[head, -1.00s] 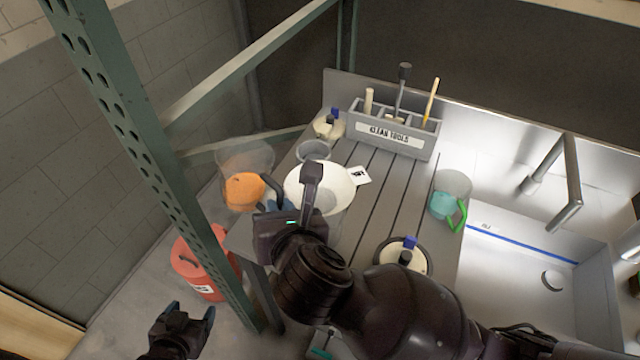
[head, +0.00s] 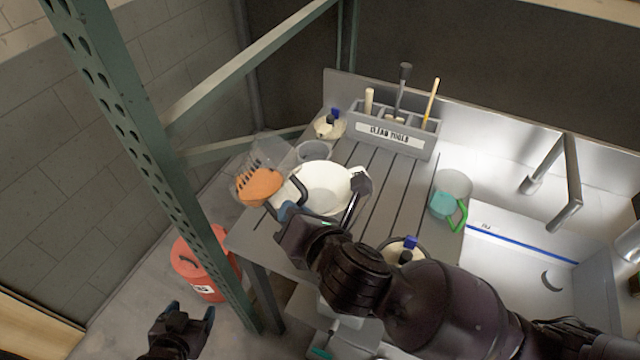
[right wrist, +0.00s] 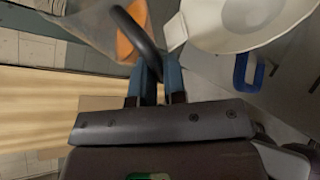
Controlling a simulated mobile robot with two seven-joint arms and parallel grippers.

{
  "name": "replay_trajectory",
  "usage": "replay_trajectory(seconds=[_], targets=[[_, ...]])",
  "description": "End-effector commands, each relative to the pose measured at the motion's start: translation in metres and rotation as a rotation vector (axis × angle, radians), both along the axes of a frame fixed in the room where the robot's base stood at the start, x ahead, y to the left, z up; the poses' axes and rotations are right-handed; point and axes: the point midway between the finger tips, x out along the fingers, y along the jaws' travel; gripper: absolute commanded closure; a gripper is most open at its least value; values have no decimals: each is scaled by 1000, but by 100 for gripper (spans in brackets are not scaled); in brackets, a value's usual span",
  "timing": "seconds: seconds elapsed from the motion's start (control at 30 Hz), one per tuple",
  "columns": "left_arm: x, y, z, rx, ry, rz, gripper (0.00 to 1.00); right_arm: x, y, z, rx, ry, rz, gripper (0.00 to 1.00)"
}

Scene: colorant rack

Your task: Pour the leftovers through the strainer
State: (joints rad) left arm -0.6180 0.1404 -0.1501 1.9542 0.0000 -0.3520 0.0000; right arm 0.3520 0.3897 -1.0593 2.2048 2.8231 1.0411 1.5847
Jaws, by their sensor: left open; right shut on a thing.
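A clear pitcher (head: 268,151) with orange contents (head: 260,187) and dark marks on its side is tilted at the left edge of the white strainer (head: 326,178), near its rim. The strainer is a wide white bowl with a grey round centre, seen in part in the right wrist view (right wrist: 215,35). My right gripper (head: 288,207) is shut on the pitcher's dark handle, which also shows in the right wrist view (right wrist: 145,40). I cannot see any liquid flowing. My left gripper (head: 190,314) is open and empty at lower left, away from the table.
A grey container (head: 314,151) and a tool caddy (head: 396,138) stand behind. A clear cup with teal contents and a green handle (head: 458,215) is near the sink (head: 520,265). A red bucket (head: 200,262) is on the floor by the green post (head: 150,160).

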Motion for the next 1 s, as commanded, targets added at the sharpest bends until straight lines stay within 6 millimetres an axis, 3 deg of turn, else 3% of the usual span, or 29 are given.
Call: replay_trajectory(seconds=[1.0], targets=[[0, 0, 0, 0, 0, 0, 28, -1, 1, -8, 127, 44, 5, 100]])
